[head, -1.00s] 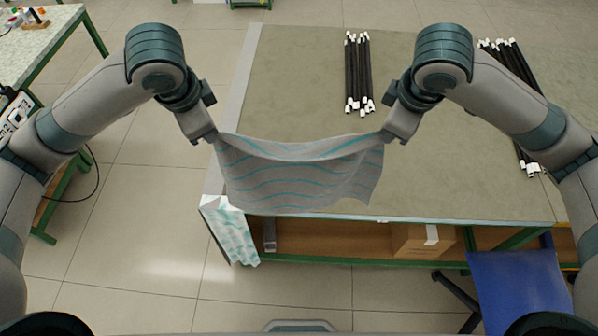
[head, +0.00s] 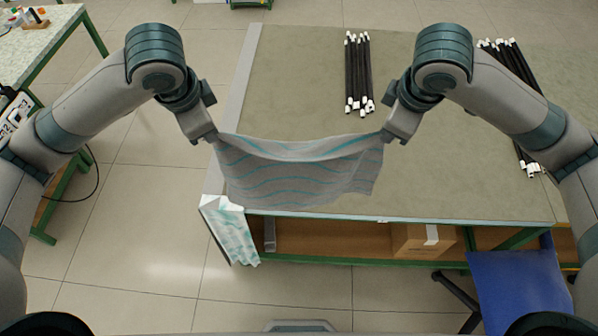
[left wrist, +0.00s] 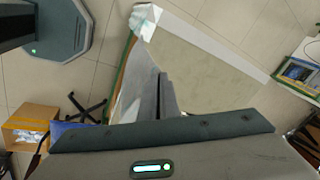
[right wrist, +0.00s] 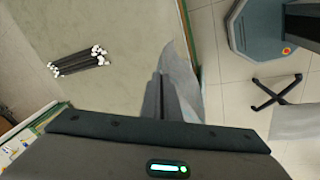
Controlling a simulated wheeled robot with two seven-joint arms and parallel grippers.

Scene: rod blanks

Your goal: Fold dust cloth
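A grey dust cloth (head: 300,178) with teal stripes hangs stretched between my two grippers, above the front left part of the table. Its top edge sags in the middle and its lower part hangs in loose folds. My left gripper (head: 213,137) is shut on its upper left corner. My right gripper (head: 386,136) is shut on its upper right corner. In the left wrist view the closed fingers (left wrist: 164,97) have the cloth (left wrist: 141,82) beside them. In the right wrist view the closed fingers (right wrist: 160,98) also have the cloth (right wrist: 180,80) beside them.
The grey-green table top (head: 300,60) is mostly clear. Two bundles of black rods with white ends, one centre (head: 358,75) and one right (head: 510,70), lie on it. A white-and-teal cloth (head: 232,232) hangs at its front left corner. A blue chair (head: 515,290) stands front right.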

